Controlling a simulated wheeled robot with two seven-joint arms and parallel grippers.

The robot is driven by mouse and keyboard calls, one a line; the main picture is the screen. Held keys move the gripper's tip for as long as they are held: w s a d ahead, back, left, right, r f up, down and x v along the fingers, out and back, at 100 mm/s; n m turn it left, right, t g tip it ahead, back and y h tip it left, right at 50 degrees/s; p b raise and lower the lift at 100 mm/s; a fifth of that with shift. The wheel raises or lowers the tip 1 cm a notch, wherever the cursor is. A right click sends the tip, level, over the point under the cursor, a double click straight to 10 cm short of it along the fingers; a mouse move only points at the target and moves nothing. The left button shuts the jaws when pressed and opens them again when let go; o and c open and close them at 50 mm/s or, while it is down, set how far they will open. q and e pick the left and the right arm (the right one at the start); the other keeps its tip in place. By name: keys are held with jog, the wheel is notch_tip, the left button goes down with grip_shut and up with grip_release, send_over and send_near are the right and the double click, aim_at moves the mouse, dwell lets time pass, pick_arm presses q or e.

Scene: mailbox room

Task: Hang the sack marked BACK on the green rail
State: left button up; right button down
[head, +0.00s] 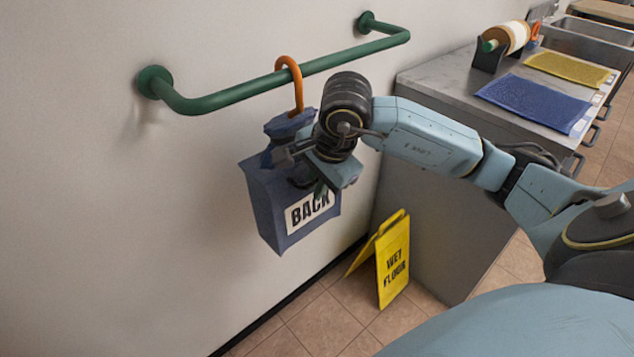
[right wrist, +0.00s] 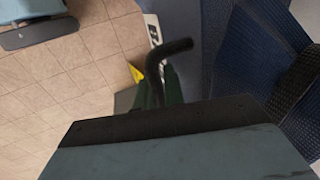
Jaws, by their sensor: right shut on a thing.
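The blue sack (head: 265,200) carries a white label reading BACK. An orange hook (head: 296,82) rises from its top and curves over the green rail (head: 240,91) on the wall. The sack hangs upright below the rail, clear of the floor. My right gripper (head: 290,160) is at the upper part of the sack, shut on it, and my wrist hides part of the sack and label. In the right wrist view the sack's blue cloth (right wrist: 235,45) fills the right side, and a dark finger (right wrist: 168,48) shows near the middle. My left gripper is out of view.
A yellow wet floor sign (head: 393,262) stands on the tiles below, beside a grey counter (head: 440,200). On the counter are a blue mat (head: 535,101), a yellow mat (head: 568,69) and a roll on a holder (head: 505,40). The wall left of the sack is bare.

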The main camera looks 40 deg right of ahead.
jog(key=c, duration=1.4)
grip_release()
